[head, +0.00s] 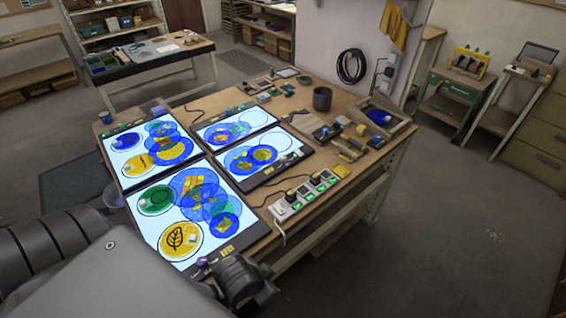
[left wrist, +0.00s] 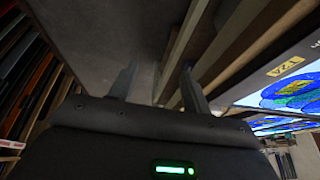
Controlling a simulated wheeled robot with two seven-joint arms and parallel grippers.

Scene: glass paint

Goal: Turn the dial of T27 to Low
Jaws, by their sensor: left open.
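A large lit panel (head: 150,226) with blue, green and yellow glass pieces lies at the near left of the workbench. Its near edge carries a small purple knob (head: 202,262) and a yellow label (head: 228,250). In the left wrist view, a yellow label (left wrist: 285,66) on a panel's dark edge seems to read T27, seen at a slant. I cannot read the dial's setting. My left gripper (left wrist: 158,78) is open and empty, beside the bench edge. In the head view, my dark left wrist hides part of the panel's near corner. My right gripper is not in view.
Several more lit panels (head: 253,157) cover the bench. Open floor lies right of the bench.

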